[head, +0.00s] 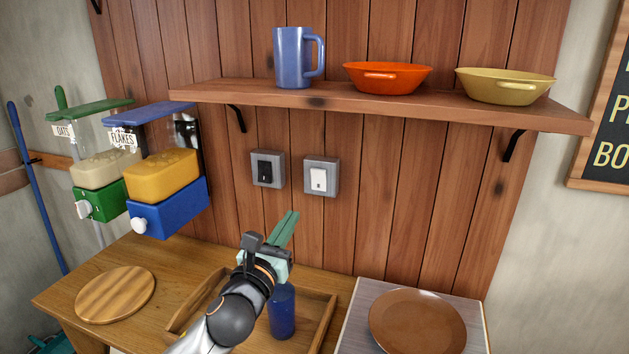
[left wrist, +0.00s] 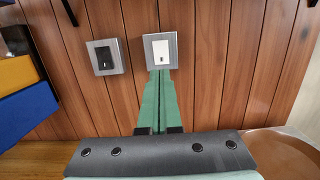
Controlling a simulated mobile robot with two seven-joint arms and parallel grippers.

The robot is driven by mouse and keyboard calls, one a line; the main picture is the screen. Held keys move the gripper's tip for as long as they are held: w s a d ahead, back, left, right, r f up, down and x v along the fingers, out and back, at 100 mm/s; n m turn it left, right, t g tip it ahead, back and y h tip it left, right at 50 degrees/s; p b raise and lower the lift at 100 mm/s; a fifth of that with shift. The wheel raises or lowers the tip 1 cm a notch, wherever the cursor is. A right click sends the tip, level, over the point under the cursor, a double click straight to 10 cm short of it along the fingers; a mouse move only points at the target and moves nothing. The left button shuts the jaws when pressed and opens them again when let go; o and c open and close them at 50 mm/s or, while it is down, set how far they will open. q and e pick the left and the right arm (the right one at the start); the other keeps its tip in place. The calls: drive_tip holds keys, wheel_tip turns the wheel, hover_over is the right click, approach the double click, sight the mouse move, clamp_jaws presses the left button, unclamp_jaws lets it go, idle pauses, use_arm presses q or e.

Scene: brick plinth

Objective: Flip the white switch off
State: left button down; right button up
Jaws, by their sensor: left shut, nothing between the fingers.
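The white switch (head: 319,179) sits in a grey square plate on the wooden wall, right of a black switch (head: 265,170) in a similar plate. In the left wrist view the white switch (left wrist: 161,52) is just beyond the fingertips, and the black switch (left wrist: 104,58) is to its left. My left gripper (head: 292,214) has green fingers, which are shut and empty. It is below the two switches in the head view, pointing up toward the wall. In the left wrist view the left gripper (left wrist: 160,75) reaches the lower edge of the white switch's plate; I cannot tell whether it touches. My right gripper is not in view.
A shelf (head: 360,103) above the switches holds a blue mug (head: 293,60), an orange bowl (head: 387,78) and a yellow bowl (head: 505,88). Dispensers (head: 168,205) hang at left. Below are a tray (head: 325,318), a blue bottle (head: 282,312) and a brown plate (head: 417,322).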

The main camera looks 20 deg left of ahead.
sight(317, 175)
use_arm(q)
drive_tip(key=w, duration=0.4)
drive_tip(key=w+r+p, duration=0.1)
drive_tip(key=w, duration=0.8)
drive_tip(key=shift+d+r, duration=0.2)
drive_tip(key=shift+r, duration=0.2)
drive_tip(key=shift+w, duration=0.45)
drive_tip(key=shift+w+f, duration=0.1)
drive_tip(key=shift+w, duration=0.15)
drive_tip(key=shift+s+r, duration=0.2)
drive_tip(key=shift+s, duration=0.1)
drive_tip(key=shift+w+f, duration=0.1)
